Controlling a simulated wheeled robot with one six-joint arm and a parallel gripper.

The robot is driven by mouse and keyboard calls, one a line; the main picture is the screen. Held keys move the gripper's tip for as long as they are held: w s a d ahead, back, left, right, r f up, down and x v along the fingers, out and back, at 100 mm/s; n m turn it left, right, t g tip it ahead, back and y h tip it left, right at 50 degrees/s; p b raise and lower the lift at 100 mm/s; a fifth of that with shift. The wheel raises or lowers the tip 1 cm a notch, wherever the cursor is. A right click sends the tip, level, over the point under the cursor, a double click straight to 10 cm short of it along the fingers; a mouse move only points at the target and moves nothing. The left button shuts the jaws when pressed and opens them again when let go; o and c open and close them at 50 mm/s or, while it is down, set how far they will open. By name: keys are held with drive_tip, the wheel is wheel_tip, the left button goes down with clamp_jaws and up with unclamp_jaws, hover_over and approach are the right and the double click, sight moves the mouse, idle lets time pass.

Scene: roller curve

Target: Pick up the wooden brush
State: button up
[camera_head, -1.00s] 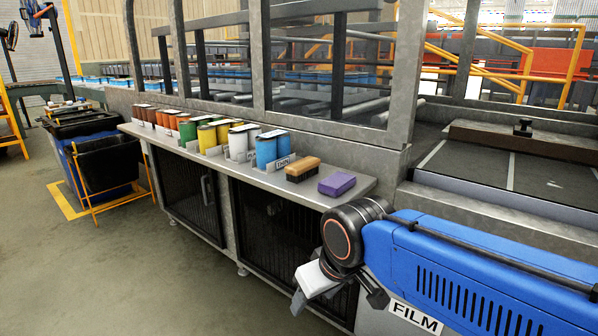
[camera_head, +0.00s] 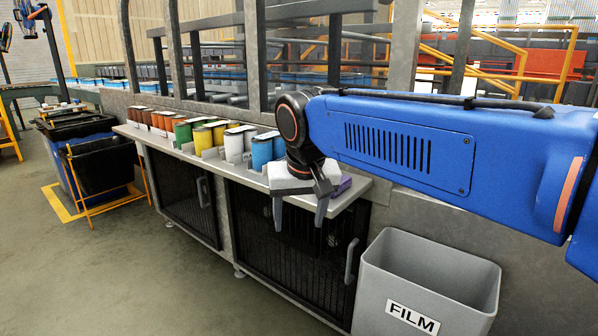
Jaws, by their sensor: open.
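The wooden brush is hidden now behind my wrist and gripper; the earlier frame shows it tan on top with dark bristles, on the shelf near its right end. My gripper (camera_head: 299,218) points down with its two fingers apart and nothing seen between them. It appears in front of the right part of the grey shelf (camera_head: 220,165). I cannot tell its exact distance from the brush.
A purple block (camera_head: 345,183) shows partly behind my gripper. Blue cans (camera_head: 262,152), white cans (camera_head: 234,146) and several other coloured cans line the shelf leftward. A grey FILM bin (camera_head: 465,295) stands below my arm. Dark bins (camera_head: 100,165) stand left.

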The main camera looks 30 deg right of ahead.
drive_tip(key=w+d+r+m+g+h, duration=0.1)
drive_tip(key=w+d+r+m, duration=0.3)
drive_tip(key=w+r, duration=0.5)
drive_tip(key=w+d+r+m+g+h, duration=0.1)
drive_tip(key=w+d+r+m+h, duration=0.1)
drive_tip(key=w+r+m, duration=0.6)
drive_tip(key=w+d+f, duration=0.1)
drive_tip(key=f, duration=0.2)
drive_tip(key=w+d+f+n, duration=0.1)
drive_tip(key=d+f, duration=0.1)
drive_tip(key=f, duration=0.1)
drive_tip(key=w+d+f+n, duration=0.1)
drive_tip(key=f, duration=0.2)
drive_tip(key=shift+d+f, duration=0.2)
drive_tip(key=shift+d, duration=0.1)
drive_tip(key=x, duration=0.4)
drive_tip(key=shift+d, duration=0.25)
drive_tip(key=shift+d+f, duration=0.2)
drive_tip(key=shift+f, duration=0.35)
drive_tip(key=shift+f, duration=0.25)
drive_tip(key=c, duration=1.3)
drive_tip(key=shift+o, duration=0.2)
drive_tip(key=shift+r, duration=0.1)
